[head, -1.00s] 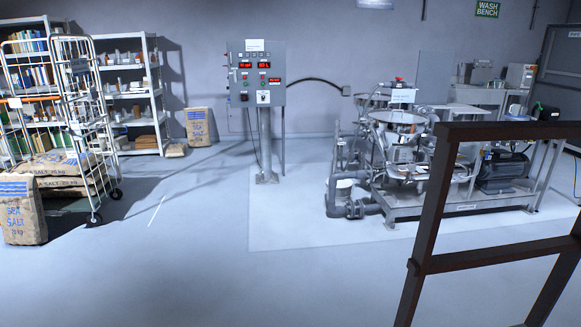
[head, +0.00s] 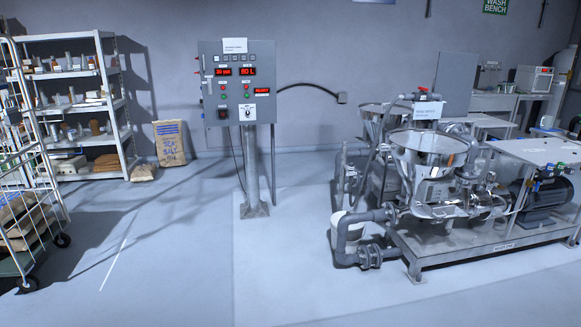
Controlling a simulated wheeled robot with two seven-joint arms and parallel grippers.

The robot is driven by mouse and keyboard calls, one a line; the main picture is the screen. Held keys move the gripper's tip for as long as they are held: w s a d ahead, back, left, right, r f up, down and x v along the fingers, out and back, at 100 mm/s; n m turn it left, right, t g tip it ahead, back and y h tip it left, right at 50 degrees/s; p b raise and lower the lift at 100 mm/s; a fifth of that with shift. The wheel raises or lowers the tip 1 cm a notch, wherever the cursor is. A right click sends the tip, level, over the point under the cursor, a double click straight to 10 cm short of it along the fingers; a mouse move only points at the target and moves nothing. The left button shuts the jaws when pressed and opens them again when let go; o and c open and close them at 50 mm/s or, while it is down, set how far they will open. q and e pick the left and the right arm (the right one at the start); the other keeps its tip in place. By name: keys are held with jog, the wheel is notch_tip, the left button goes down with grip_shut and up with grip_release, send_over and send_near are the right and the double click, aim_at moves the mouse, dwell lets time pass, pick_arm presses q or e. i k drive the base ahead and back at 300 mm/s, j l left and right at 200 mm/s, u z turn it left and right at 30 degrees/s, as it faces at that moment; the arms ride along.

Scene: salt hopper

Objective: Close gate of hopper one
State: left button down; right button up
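Two shiny steel hoppers stand on a metal skid at the right in the head view. The front hopper (head: 428,160) is a wide open funnel with pipes and fittings below it. The rear hopper (head: 374,124) is partly hidden behind it. A white label plate (head: 427,110) is mounted above them, too small to read. I cannot tell which one is hopper one, and no gate can be made out clearly. Neither of my grippers is in view.
A control cabinet (head: 238,82) with red displays stands on a post left of the hoppers. Grey pipes (head: 350,235) stick out at the skid's front left. A wire trolley (head: 28,195) and shelves (head: 75,95) are at the left. The middle floor is clear.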

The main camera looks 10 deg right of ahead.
aim_at(437, 209)
jog(key=i+z, duration=0.4)
jog(key=i, duration=0.15)
jog(key=i+z, duration=0.4)
jog(key=i, duration=0.2)
jog(key=i+j+z, duration=0.3)
jog(key=i+z, duration=0.15)
jog(key=i, duration=0.05)
